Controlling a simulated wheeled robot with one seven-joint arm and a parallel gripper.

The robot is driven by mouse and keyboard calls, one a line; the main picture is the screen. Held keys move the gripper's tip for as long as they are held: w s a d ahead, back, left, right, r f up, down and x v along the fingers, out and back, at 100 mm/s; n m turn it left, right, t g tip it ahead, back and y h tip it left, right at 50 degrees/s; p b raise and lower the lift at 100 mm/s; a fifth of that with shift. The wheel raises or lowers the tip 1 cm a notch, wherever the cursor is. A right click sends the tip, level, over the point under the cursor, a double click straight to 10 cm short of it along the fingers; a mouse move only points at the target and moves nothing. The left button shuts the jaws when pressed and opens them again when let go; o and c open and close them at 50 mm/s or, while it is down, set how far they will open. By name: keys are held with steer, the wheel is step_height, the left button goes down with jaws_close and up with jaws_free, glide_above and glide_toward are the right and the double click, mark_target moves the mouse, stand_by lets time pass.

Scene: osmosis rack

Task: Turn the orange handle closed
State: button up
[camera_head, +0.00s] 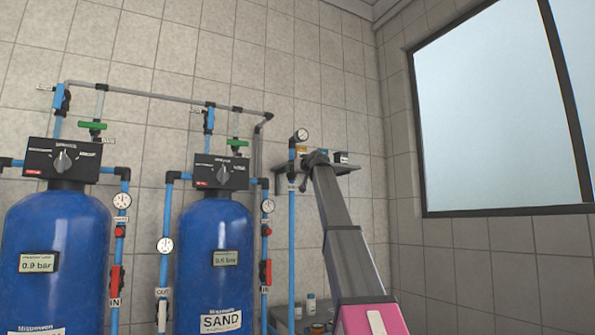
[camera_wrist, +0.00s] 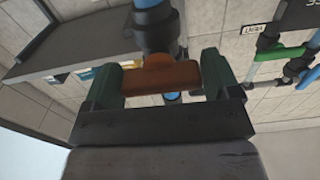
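The orange handle (camera_wrist: 160,79) sits on a dark valve body (camera_wrist: 157,32) on a blue pipe. In the wrist view it lies crosswise between the two green fingers of my gripper (camera_wrist: 160,82). The fingers are wide apart, one at each end of the handle. Whether they touch it is hard to tell. In the head view the handle (camera_head: 301,149) is a small orange spot beside the shelf, below a round gauge (camera_head: 301,135). My gripper (camera_head: 316,157) is at the far end of my raised arm, next to it and partly hidden.
A grey wall shelf (camera_head: 341,167) with small boxes is close to my gripper; it also shows in the wrist view (camera_wrist: 70,52). Two blue tanks (camera_head: 55,255) (camera_head: 214,265) with pipes stand left. Green-handled valves (camera_head: 92,125) are above them. A window (camera_head: 500,120) is at right.

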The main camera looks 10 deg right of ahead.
steer(key=shift+o, duration=0.9)
steer(key=shift+s, duration=0.15)
steer(key=v, duration=1)
steer(key=shift+s+d, duration=0.15)
steer(key=shift+s, duration=0.1)
